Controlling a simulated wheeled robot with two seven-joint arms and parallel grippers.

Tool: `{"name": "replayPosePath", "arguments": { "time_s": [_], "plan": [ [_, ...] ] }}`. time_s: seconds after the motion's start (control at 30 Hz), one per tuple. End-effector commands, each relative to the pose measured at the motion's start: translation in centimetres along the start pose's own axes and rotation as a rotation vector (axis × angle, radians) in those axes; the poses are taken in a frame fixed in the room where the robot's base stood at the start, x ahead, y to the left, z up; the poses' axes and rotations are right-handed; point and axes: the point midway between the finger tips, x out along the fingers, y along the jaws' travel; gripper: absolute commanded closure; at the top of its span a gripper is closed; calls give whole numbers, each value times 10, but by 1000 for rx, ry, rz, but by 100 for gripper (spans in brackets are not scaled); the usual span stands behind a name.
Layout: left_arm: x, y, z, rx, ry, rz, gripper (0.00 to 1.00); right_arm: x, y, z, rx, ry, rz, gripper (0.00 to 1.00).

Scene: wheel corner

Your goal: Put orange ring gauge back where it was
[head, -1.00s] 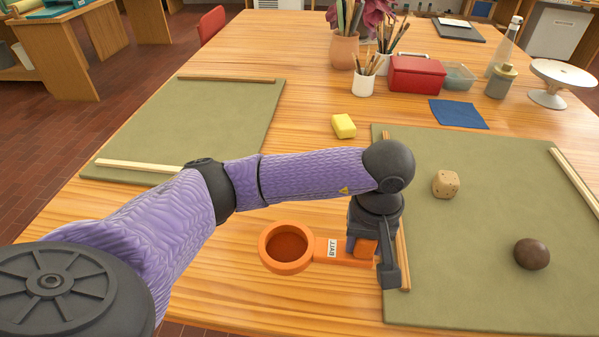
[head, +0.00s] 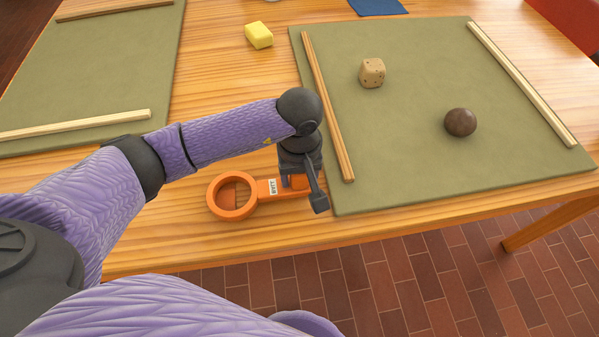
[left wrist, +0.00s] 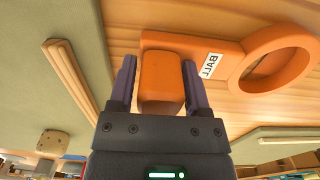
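The orange ring gauge (head: 250,189), a ring with a flat handle and a white label, is at the table's front, left of the right-hand green mat. The left wrist view shows its handle, the label reading BALL, and the ring (left wrist: 236,70). My left gripper (head: 300,187) points down over the handle end. In the left wrist view the fingers (left wrist: 158,85) stand on both sides of the gauge's raised orange grip block, shut on it. I cannot tell whether the gauge touches the table. My right gripper is not in view.
The right-hand mat (head: 420,130) holds a wooden strip (head: 328,105) along its left edge, a wooden die (head: 372,73), a dark brown ball (head: 460,122) and another strip (head: 520,82). A yellow block (head: 259,35) lies between the mats. Wood around the gauge is bare.

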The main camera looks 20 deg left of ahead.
Motion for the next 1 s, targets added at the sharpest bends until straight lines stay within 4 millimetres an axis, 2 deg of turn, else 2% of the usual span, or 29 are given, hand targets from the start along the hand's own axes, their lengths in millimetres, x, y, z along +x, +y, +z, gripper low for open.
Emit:
{"name": "replayPosePath", "arguments": {
  "time_s": [0.03, 0.1, 0.37, 0.47, 0.7, 0.8, 1.0],
  "plan": [
    [0, 0, 0, 0, 0, 0, 25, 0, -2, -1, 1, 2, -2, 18],
    [0, 0, 0, 0, 0, 0, 15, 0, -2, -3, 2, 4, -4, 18],
    [-3, 0, 0, 0, 0, 1, 15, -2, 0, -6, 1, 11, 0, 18],
    [-18, 1, -1, 0, 4, 3, 15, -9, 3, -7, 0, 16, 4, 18],
    [-88, 1, -1, 1, 6, 5, 15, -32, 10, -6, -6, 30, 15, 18],
    [-109, 0, -1, 0, 4, 4, 15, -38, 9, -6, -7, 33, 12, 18],
    [-124, 0, 0, -1, 0, 1, 15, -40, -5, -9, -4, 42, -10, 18]
  ]
}}
